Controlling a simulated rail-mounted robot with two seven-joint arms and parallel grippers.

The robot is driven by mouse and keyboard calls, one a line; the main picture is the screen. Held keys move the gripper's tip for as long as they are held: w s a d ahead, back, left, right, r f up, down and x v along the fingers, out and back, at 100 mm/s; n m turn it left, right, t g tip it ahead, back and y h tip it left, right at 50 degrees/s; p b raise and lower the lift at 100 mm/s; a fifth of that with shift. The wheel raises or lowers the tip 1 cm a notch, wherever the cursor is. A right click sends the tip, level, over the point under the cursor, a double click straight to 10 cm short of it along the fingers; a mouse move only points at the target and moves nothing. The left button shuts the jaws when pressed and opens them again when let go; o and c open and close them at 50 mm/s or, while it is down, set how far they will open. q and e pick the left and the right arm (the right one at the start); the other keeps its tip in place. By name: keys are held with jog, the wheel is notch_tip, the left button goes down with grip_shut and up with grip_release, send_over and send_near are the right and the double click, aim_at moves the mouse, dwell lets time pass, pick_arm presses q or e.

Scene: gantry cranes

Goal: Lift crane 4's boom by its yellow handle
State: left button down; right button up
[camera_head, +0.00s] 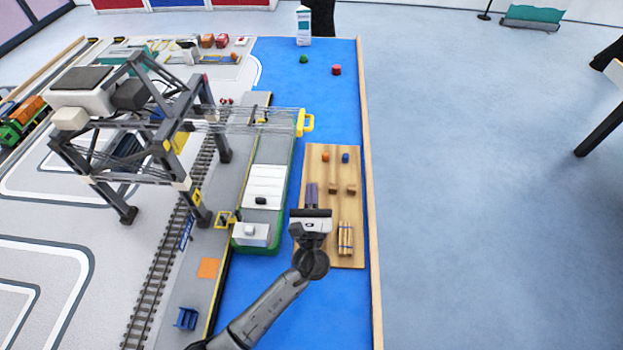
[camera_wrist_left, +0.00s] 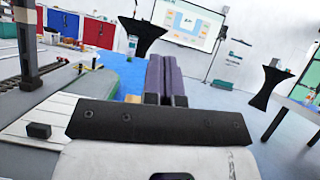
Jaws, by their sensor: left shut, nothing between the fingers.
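A grey gantry crane (camera_head: 150,125) stands on the quay at the left. Its boom (camera_head: 250,116) reaches right, lying roughly level over the ship and water. A yellow handle (camera_head: 307,123) is at the boom's tip. I cannot read a number on the crane. My left gripper (camera_head: 312,188) is over the wooden barge, below the handle in the picture and apart from it. Its purple fingers (camera_wrist_left: 165,78) are together and empty in the left wrist view. The handle does not show there; a dark crane leg (camera_wrist_left: 28,45) does. My right gripper is not in view.
A green ship (camera_head: 270,170) with white hatches lies beside the quay. The wooden barge (camera_head: 350,200) carries a log bundle (camera_head: 345,238) and small pegs. A carton (camera_head: 304,25) and two buoys stand at the far end. Blue water around the handle is mostly clear.

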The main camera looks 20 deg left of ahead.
pick_arm(q)
jog(key=w+a+r+p, duration=0.1)
jog(key=w+a+r, duration=0.2)
jog(key=w+r, duration=0.4)
jog(key=shift+w+r, duration=0.25)
jog(key=shift+r, duration=0.3)
jog(key=shift+a, duration=0.1)
